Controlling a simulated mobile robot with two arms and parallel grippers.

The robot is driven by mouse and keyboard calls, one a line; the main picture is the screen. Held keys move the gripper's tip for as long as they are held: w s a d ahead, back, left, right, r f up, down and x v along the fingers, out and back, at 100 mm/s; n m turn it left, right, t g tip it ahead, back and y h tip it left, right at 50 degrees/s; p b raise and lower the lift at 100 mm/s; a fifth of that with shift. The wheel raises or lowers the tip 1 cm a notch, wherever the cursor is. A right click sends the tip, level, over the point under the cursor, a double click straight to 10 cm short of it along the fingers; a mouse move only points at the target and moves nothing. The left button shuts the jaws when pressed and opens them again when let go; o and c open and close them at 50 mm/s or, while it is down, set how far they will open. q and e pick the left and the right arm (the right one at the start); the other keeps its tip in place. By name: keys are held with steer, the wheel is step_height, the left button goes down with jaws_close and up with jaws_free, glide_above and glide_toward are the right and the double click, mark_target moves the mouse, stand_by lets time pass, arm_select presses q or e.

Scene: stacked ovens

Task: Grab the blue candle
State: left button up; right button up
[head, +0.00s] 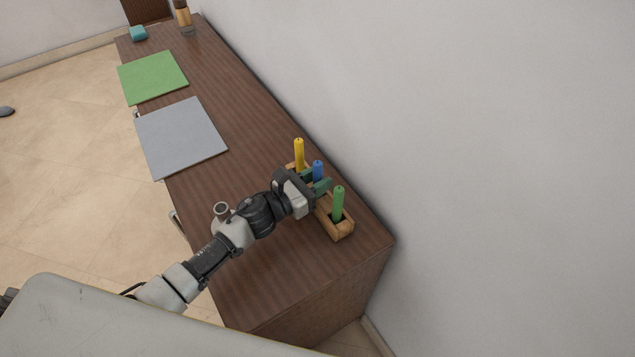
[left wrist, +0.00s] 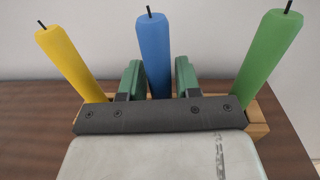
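The blue candle (head: 317,168) stands upright in a wooden holder (head: 339,230) on the brown cabinet top. A yellow candle (head: 299,154) and a green candle (head: 338,203) stand in the same holder on either side of it. My left gripper (head: 318,180) is at the holder, its green-padded fingers apart. In the left wrist view the blue candle (left wrist: 155,55) rises between the two open fingers (left wrist: 159,78), with a gap on each side. The yellow candle (left wrist: 70,62) and green candle (left wrist: 268,58) are outside the fingers. The blue candle's base is hidden by the gripper. My right gripper is not in view.
A grey mat (head: 181,137) and a green mat (head: 152,77) lie farther along the cabinet top. A bottle (head: 184,17) and a teal object (head: 138,33) stand at the far end. The white wall (head: 480,150) runs close behind the holder.

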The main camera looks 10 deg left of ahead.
arm_select(q)
jaws_close()
